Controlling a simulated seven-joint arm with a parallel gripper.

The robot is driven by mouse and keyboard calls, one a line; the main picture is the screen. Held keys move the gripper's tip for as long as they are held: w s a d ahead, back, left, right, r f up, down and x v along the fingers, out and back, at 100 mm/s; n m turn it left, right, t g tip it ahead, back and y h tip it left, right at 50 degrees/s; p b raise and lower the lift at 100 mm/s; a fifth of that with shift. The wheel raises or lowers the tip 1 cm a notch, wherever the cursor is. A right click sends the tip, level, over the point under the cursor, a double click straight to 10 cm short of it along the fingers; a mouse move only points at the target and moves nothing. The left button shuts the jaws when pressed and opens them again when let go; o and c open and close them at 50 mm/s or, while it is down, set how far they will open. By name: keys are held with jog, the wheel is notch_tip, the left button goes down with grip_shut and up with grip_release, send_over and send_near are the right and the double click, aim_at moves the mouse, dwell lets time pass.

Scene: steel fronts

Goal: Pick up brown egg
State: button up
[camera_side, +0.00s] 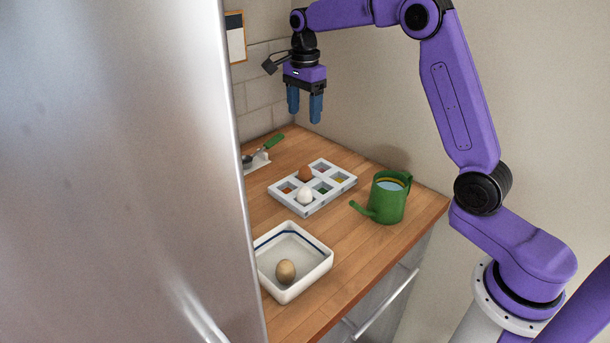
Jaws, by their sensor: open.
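A reddish-brown egg (305,173) sits at the back of a white compartment tray (318,207) on the wooden counter. A white egg (305,196) sits in the same tray, in front of it. A paler tan-brown egg (286,271) lies in a white square dish with a blue line (321,262), nearer the camera. My gripper (304,114) is open and empty, its blue fingers pointing down. It hangs in the air above the back of the counter, well above the tray and apart from all the eggs.
A green watering can (388,197) stands right of the tray, its spout toward the tray. A green-handled tool (268,145) lies at the back left on a pale rest. A steel front (120,170) hides the counter's left part. Bare wood (345,240) lies between dish and can.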

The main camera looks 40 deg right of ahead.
aim_at(305, 166)
notch_tip(305, 166, down, 16)
jog(key=shift+s+f, duration=0.15)
jog(key=shift+f, duration=0.1)
jog(key=c, duration=0.8)
